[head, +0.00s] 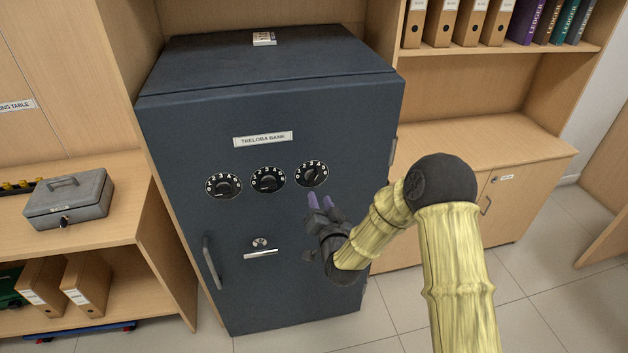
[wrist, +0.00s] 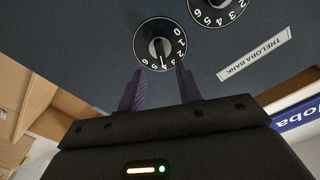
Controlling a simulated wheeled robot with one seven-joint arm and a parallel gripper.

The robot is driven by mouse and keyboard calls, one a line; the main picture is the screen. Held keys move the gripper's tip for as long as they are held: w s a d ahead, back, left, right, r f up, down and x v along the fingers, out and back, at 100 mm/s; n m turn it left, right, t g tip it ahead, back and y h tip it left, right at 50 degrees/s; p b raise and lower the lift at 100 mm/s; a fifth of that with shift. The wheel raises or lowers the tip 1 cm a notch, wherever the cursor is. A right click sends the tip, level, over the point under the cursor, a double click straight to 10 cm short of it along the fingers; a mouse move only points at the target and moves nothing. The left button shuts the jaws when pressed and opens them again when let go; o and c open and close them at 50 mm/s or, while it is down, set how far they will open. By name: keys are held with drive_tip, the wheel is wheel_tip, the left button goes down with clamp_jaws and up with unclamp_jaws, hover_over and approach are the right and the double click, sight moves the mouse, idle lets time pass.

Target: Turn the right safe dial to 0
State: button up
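The dark blue safe (head: 190,235) has three round black dials in a row on its door. The right dial (head: 312,173) has white numbers around a central knob, and it also shows in the wrist view (wrist: 160,45). In that view its knob sits at the disc's middle; I cannot tell for sure which number it is set to. My gripper (head: 320,199) is just below the right dial, its two purple fingers apart. In the wrist view my gripper (wrist: 159,80) is open and empty, with its fingertips near the dial's edge, not around the knob.
The middle dial (head: 268,179) and left dial (head: 223,186) are to the left of the right one. A handle (head: 211,263) and a keyhole (head: 260,243) are lower on the door. A grey cash box (head: 69,198) stands on a shelf at the left.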

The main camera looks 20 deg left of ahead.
sight(314, 182)
drive_tip(key=p+x, duration=0.1)
drive_tip(key=x, duration=0.7)
drive_tip(key=shift+w, duration=0.1)
clamp_jaws()
